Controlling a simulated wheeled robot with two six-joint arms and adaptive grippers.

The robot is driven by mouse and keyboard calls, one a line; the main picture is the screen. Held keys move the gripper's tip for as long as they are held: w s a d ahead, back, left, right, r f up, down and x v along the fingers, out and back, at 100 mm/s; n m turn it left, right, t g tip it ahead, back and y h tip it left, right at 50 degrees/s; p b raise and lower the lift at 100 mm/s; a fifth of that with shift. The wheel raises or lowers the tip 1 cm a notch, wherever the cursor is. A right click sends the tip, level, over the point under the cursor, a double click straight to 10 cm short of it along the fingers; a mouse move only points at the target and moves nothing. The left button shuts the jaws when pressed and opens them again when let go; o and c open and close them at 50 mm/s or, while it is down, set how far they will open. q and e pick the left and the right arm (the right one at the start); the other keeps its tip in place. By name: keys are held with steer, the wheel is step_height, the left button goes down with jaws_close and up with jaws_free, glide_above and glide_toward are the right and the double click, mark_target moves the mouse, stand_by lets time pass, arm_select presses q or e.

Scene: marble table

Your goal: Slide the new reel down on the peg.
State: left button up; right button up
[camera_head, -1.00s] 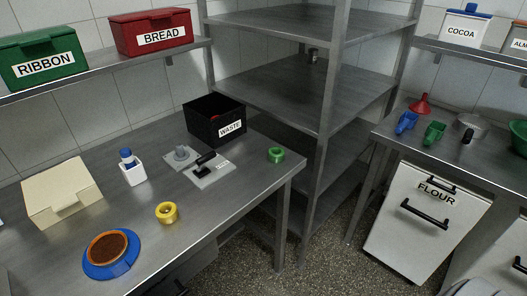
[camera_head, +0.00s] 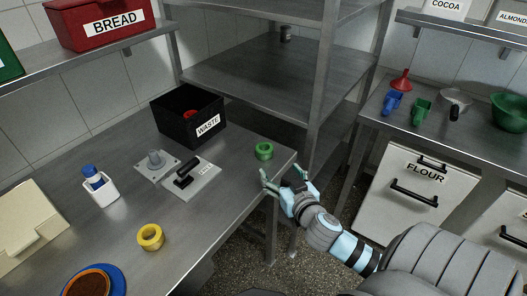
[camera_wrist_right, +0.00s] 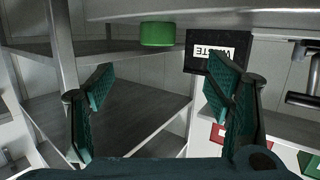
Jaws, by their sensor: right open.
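A green reel (camera_head: 264,151) lies on the metal table near its right corner; it also shows at the top of the right wrist view (camera_wrist_right: 157,34). A yellow reel (camera_head: 150,238) lies nearer the front. A grey peg (camera_head: 155,158) stands on a small plate, with no reel seen on it. Beside it is a plate with a black handle (camera_head: 187,174). My right gripper (camera_head: 286,178) is open and empty, just off the table's right edge, near the green reel and apart from it. In its wrist view the spread fingers (camera_wrist_right: 160,88) hold nothing. My left gripper is not in view.
A black WASTE bin (camera_head: 188,122) with something red inside stands behind the plates. A white holder with a blue-capped bottle (camera_head: 99,187), a cream box (camera_head: 25,228) and a blue dish (camera_head: 108,272) are to the left. A shelf rack (camera_head: 270,75) stands behind the table's right end.

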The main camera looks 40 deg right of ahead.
glide_toward(262, 145)
steer(key=b+x, duration=0.1)
steer(key=x, duration=0.7)
steer(key=shift+w+d+f, duration=0.1)
steer(key=shift+f, duration=0.1)
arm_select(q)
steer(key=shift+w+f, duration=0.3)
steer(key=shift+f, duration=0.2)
arm_select(e)
steer(key=shift+t, duration=0.3)
steer(key=c, duration=1.3)
steer(key=shift+r, duration=0.1)
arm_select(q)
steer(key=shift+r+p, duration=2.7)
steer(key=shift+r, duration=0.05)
arm_select(e)
steer(key=shift+r, duration=10)
